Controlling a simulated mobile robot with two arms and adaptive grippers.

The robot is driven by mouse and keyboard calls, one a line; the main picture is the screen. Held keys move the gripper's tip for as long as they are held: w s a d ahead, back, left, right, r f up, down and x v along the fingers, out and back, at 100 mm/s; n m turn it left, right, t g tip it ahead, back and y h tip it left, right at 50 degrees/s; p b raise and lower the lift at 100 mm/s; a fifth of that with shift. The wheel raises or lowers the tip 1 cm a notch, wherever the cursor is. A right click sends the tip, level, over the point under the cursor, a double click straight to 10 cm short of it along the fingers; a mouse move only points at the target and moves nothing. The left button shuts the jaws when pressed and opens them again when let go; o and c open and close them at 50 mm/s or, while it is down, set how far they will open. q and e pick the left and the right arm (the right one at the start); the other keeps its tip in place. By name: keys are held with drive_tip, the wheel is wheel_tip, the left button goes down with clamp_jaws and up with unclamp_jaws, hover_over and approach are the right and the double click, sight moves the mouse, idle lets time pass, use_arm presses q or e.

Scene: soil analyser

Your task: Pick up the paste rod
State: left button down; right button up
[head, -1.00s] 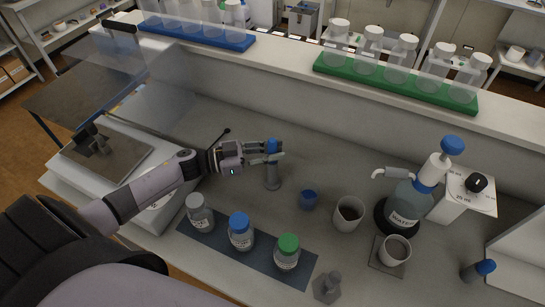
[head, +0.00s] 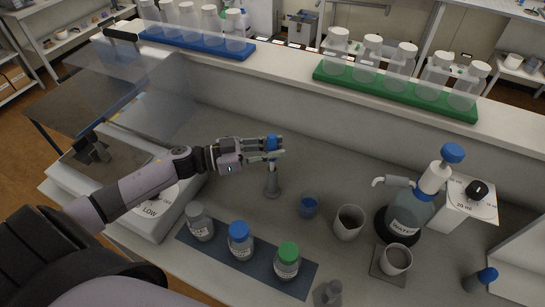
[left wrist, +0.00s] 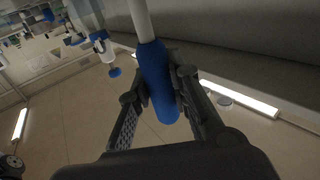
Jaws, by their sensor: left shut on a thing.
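The paste rod has a blue handle (head: 271,143) and a pale shaft. In the left wrist view the blue handle (left wrist: 157,80) lies between the two fingers of the left gripper (left wrist: 160,98), with the white shaft (left wrist: 142,20) running out at the top. My right gripper is not in view.
Capped jars stand on a dark mat (head: 217,257) in front. A water dispenser (head: 406,208) is further right. A balance (head: 150,216) lies under my left arm.

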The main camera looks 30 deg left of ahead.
use_arm(q)
wheel_tip(320, 180, up, 16)
drive_tip(key=b, duration=0.1)
drive_tip(key=shift+b, duration=0.3)
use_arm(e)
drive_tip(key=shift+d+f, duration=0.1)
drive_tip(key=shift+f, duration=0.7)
use_arm(q)
drive_tip(key=shift+f, duration=0.1)
